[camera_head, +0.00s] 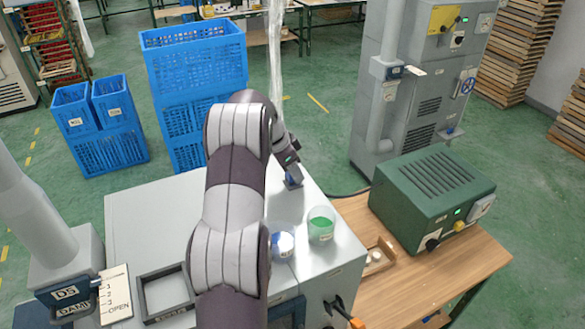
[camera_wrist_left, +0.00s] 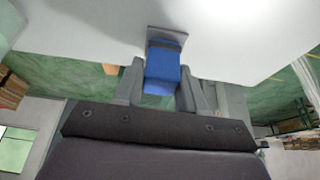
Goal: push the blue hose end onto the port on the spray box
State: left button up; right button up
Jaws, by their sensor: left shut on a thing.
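My left gripper (camera_head: 291,172) reaches over the far right edge of the light grey box top. It is shut on a blue block-shaped piece, the blue hose end (camera_wrist_left: 162,72), which sits between the fingers in the left wrist view. A little blue shows at the fingertips in the head view. Just beyond the blue piece, a small grey part (camera_wrist_left: 167,33) lies against a pale surface; I cannot tell whether the two are joined. I cannot make out the port on the spray box. My right gripper is not in view.
Paint cups, one blue (camera_head: 283,243) and one green (camera_head: 321,226), stand on the light grey top (camera_head: 150,210) near my left arm. A green machine (camera_head: 430,190) sits on the wooden table (camera_head: 455,255). Blue crates (camera_head: 195,90) and a grey cabinet (camera_head: 410,110) stand behind.

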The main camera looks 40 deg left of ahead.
pick_arm(q)
jog(key=shift+f, duration=0.1)
jog(key=o, duration=1.6)
jog(key=shift+r, duration=3)
